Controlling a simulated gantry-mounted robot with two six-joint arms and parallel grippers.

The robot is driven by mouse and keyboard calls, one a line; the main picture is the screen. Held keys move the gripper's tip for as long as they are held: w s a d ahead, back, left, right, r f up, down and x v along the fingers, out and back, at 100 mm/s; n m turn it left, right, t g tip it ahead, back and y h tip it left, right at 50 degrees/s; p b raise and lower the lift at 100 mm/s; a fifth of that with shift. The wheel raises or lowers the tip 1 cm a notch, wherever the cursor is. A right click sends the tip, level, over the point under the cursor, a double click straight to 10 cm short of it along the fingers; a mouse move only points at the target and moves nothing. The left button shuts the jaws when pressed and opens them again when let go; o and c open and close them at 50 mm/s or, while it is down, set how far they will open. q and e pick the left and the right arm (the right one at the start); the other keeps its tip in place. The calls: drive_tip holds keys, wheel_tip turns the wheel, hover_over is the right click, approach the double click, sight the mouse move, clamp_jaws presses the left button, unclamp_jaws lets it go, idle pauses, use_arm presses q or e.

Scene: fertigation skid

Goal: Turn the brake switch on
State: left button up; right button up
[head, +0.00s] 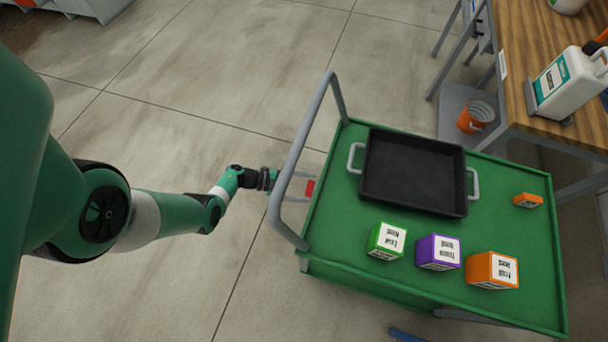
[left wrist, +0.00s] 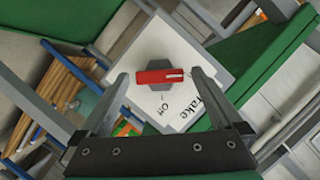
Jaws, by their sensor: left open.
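The red knob also shows in the head view (head: 310,188) at the cart's handle end. My left gripper (head: 293,186) is open in front of it. In the left wrist view, the fingers of this gripper (left wrist: 160,80) stand on either side of the knob with gaps. My right gripper is not in view.
The green cart (head: 335,225) has a grey handle (head: 295,160) close to my left gripper. A wooden bench (head: 540,40) stands at right. Floor left of the cart is clear.

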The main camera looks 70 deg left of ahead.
use_arm(q)
drive_tip(key=p+v, duration=0.2)
drive_tip(key=v, duration=0.9)
drive_tip(key=shift+s, duration=0.3)
drive_tip(key=shift+a+r, duration=0.15)
